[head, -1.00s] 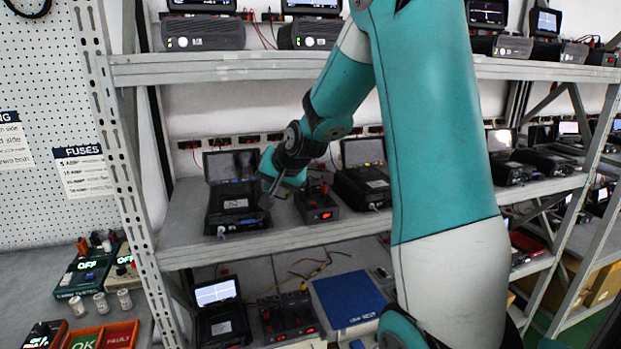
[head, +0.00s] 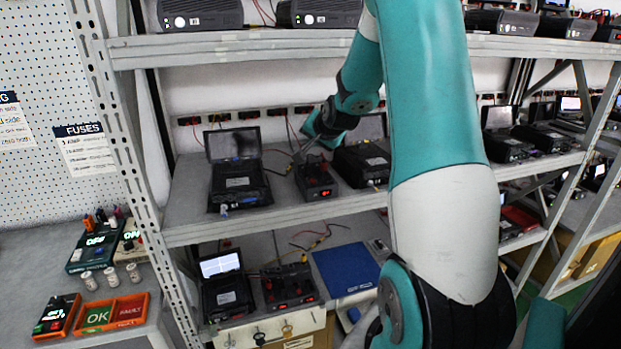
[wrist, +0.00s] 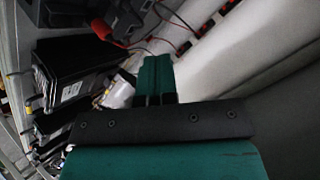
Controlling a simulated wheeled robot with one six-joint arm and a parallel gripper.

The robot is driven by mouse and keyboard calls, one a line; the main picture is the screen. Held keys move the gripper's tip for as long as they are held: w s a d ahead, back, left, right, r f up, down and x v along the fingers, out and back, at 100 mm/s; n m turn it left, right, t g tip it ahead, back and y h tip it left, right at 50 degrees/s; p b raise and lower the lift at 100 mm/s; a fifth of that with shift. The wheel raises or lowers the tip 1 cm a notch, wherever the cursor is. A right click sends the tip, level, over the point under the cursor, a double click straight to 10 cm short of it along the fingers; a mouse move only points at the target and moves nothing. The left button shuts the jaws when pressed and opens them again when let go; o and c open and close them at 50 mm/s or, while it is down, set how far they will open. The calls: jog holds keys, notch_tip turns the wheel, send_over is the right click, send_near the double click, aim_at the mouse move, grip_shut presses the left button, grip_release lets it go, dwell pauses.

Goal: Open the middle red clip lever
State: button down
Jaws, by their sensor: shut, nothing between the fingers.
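A black clip box (head: 314,180) with small red levers on top and a lit red switch on its front stands on the middle shelf. The separate levers are too small to tell apart in the head view. My gripper (head: 299,155) hangs just above and behind the left side of this box, apart from it as far as I can tell. In the wrist view my gripper (wrist: 155,99) has its fingers together and empty. There a dark box (wrist: 122,18) with a red part (wrist: 101,28) shows at the top, partly cut off by the frame edge.
An open-lidded black case (head: 238,188) stands left of the clip box and another (head: 362,165) right of it. Red and black wires (wrist: 160,40) run near my gripper.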

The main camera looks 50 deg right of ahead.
aim_at(310, 168)
jog(key=f+b, duration=0.1)
jog(key=f, duration=0.1)
jog(key=f+b, duration=0.2)
jog(key=f, duration=0.1)
jog(key=f+b, duration=0.2)
jog(key=f, duration=0.1)
jog(key=shift+w+d, duration=0.2)
jog(key=shift+w, duration=0.2)
dwell(1.5)
jog(key=shift+f+b, duration=0.4)
jog(key=shift+b, duration=0.25)
jog(key=shift+s+a+f+b, duration=0.1)
jog(key=shift+f+b, duration=0.55)
jog(key=shift+f, duration=0.25)
jog(key=shift+r, duration=0.15)
dwell(0.5)
jog(key=shift+a+r+p, duration=0.15)
jog(key=shift+r+p, duration=0.3)
jog(key=shift+r, duration=0.25)
jog(key=shift+d+r, duration=0.15)
jog(key=shift+d, duration=0.05)
